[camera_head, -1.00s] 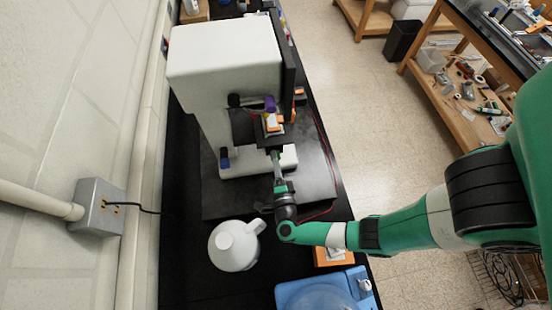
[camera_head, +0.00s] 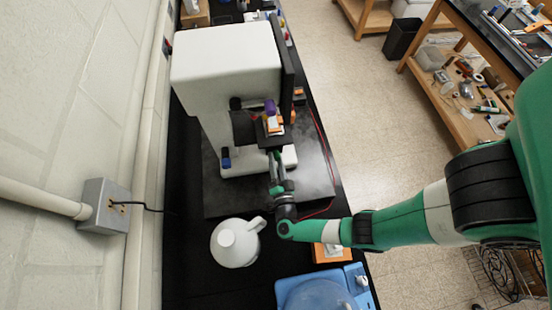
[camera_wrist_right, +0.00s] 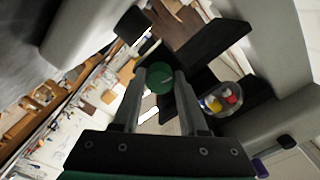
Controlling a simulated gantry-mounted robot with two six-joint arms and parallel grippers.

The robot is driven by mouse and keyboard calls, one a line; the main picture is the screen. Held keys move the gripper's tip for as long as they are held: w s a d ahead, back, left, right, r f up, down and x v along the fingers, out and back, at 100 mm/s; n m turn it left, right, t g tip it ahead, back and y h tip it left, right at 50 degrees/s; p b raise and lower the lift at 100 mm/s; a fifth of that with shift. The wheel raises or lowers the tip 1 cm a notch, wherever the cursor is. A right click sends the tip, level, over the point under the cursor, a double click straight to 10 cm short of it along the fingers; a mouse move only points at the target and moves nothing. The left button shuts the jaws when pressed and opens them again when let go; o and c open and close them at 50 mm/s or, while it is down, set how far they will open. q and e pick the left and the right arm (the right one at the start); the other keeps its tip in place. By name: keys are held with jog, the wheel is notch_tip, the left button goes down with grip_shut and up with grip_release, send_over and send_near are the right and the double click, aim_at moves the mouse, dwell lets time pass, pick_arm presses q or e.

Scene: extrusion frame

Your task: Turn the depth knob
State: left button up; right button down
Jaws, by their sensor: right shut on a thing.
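The white and black machine (camera_head: 225,75) stands on the bench in the head view. My right gripper (camera_head: 275,157) reaches into its lower front, below the dark stage (camera_head: 272,140). In the right wrist view a round green knob (camera_wrist_right: 159,79) sits between the fingertips of my right gripper (camera_wrist_right: 160,76). The fingers are shut on its two sides, and its front face shows. My left gripper is in neither current view.
A white jug (camera_head: 235,243) stands close to the left of my right wrist. A blue container (camera_head: 290,295) and an orange-and-white item (camera_head: 330,252) lie at the front. The wall with a grey outlet box (camera_head: 105,205) bounds the left side.

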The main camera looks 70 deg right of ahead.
jog(key=shift+c, duration=2.2)
grip_release()
